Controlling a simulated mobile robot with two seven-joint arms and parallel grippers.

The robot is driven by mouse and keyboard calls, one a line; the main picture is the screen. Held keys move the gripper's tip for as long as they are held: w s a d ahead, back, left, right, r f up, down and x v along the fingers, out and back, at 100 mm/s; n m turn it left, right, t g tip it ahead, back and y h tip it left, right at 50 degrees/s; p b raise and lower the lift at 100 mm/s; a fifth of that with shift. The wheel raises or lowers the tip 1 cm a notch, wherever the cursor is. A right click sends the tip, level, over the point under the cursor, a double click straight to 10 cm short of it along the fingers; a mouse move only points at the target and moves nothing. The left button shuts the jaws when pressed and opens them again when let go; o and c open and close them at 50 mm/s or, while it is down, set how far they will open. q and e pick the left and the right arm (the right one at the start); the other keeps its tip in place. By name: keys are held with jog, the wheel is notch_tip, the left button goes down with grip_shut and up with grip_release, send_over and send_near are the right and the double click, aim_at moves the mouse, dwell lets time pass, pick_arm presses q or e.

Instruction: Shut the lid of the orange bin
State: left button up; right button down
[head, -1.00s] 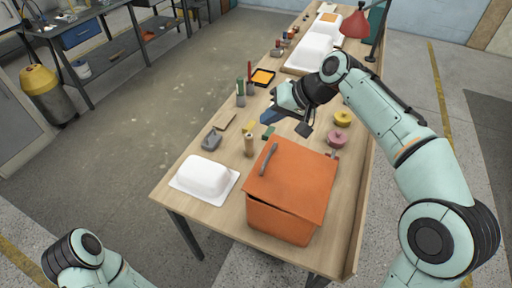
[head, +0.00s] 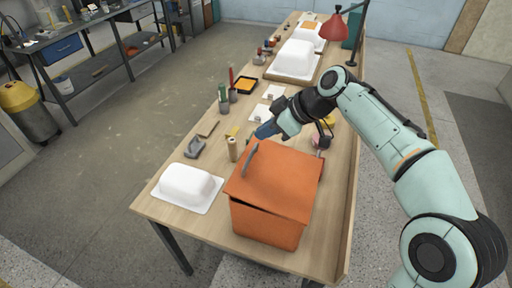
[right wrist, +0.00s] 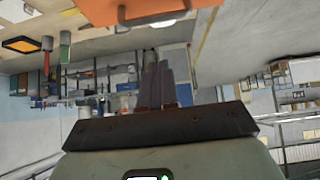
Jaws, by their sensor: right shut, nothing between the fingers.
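The orange bin (head: 266,222) stands on the near end of the wooden workbench. Its orange lid (head: 285,180) lies over the top, with a dark narrow gap under its front edge. The lid carries a grey handle (head: 250,160) on its left side. My right gripper (head: 264,131) is shut and empty, just behind the lid, near the handle's far end. In the right wrist view the lid (right wrist: 205,5) and handle (right wrist: 155,17) show at the top, apart from the shut fingers (right wrist: 165,85). My left gripper is out of view.
A white tub shell (head: 190,187) lies left of the bin. Pots with tools (head: 224,103), an orange tray (head: 244,85) and more white shells (head: 294,58) are farther back.

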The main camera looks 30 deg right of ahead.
aim_at(252, 155)
jog(key=f, duration=0.1)
jog(key=w+a+f, duration=0.1)
jog(key=f, duration=0.1)
jog(key=w+f, duration=0.1)
jog(key=f, duration=0.1)
jog(key=shift+a+f, duration=0.2)
jog(key=shift+a, duration=0.05)
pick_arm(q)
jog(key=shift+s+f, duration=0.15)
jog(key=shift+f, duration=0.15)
pick_arm(e)
jog(key=shift+s+f, duration=0.1)
jog(key=shift+f, duration=0.45)
pick_arm(q)
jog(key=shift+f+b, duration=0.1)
jog(key=shift+b, duration=0.25)
pick_arm(e)
jog(key=shift+f, duration=0.1)
